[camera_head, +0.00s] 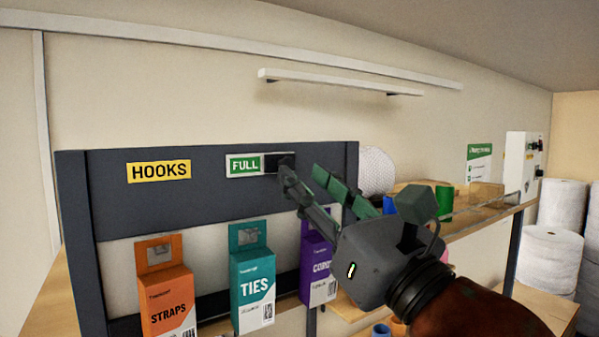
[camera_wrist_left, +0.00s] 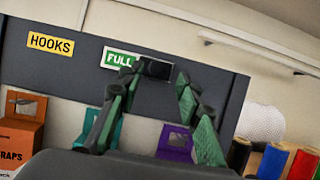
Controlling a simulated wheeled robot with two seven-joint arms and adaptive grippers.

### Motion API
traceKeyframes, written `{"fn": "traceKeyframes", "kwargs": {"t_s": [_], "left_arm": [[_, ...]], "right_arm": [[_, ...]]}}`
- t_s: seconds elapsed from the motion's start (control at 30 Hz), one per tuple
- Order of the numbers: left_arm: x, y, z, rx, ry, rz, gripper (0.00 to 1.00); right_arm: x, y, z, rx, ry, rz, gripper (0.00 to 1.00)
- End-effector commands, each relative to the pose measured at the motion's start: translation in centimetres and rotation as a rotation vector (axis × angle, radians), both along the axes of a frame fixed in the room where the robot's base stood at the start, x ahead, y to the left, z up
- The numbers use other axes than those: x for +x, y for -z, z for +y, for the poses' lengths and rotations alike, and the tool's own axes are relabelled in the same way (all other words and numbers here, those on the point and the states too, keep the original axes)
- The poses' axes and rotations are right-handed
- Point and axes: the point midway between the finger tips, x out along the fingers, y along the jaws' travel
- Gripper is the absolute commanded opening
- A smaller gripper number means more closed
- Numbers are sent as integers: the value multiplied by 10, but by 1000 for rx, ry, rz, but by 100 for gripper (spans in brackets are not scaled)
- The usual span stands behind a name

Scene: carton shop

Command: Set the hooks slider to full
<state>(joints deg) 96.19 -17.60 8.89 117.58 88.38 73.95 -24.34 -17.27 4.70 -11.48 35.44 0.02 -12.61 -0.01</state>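The hooks slider is a dark block (camera_head: 271,163) in a pale-framed slot on the dark grey panel (camera_head: 210,208). A green FULL label (camera_head: 243,165) shows uncovered to its left, and the yellow HOOKS label (camera_head: 159,171) is farther left. In the left wrist view the dark block (camera_wrist_left: 157,69) lies between my fingertips. My left gripper (camera_head: 303,168) is open, its fingers spread, with one fingertip over the block's left edge in the wrist view. I cannot tell whether it touches. In the head view a fingertip hides the block's right end. My right gripper is not in view.
Orange STRAPS (camera_head: 167,290), teal TIES (camera_head: 252,285) and purple (camera_head: 318,262) boxes hang below the panel, close under my left gripper. A wooden shelf (camera_head: 480,213) with rolls is to the right. White rolls (camera_head: 548,258) stand at far right.

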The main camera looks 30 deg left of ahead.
Motion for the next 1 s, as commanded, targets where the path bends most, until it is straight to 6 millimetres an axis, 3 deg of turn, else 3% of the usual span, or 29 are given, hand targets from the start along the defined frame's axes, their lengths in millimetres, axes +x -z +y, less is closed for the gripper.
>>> {"fn": "traceKeyframes", "kwargs": {"t_s": [0.2,0.43,1.0], "left_arm": [[-20,19,-40,2,5,1,32],[-34,31,-67,2,0,0,32],[-38,34,-74,0,0,0,32]], "right_arm": [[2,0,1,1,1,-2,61],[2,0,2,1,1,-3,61],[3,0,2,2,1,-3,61]]}}
